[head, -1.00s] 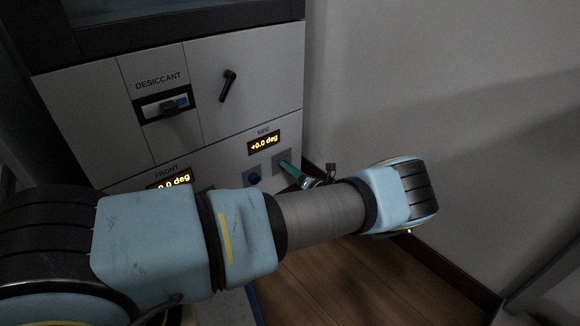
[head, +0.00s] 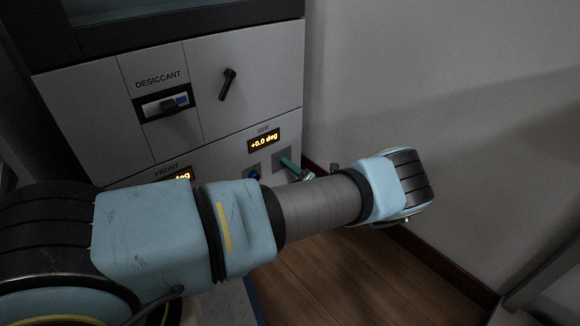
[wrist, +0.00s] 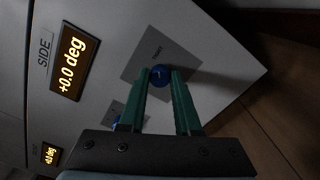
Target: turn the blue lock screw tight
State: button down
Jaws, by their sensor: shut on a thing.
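A round blue lock screw (wrist: 160,74) stands on a grey labelled plate (wrist: 148,50) at the top middle of the wrist view. The label is too small to read. My gripper (wrist: 161,76) has its teal fingers on either side of the screw head, shut on it at the tips. In the head view my gripper (head: 288,163) reaches the right-hand plate under the side display, and the screw there is hidden. The side display (wrist: 71,61) reads +0.0 deg.
A second blue knob (wrist: 117,123) sits beside my left finger in the wrist view, partly hidden. A front display (head: 180,176) is mostly covered by my arm. Above are a desiccant drawer (head: 165,104) and a black handle (head: 228,84). A wall stands close on the right.

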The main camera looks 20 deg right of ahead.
jog(key=c, duration=0.6)
grip_release()
jog(key=p+v, duration=0.3)
jog(key=v, duration=0.8)
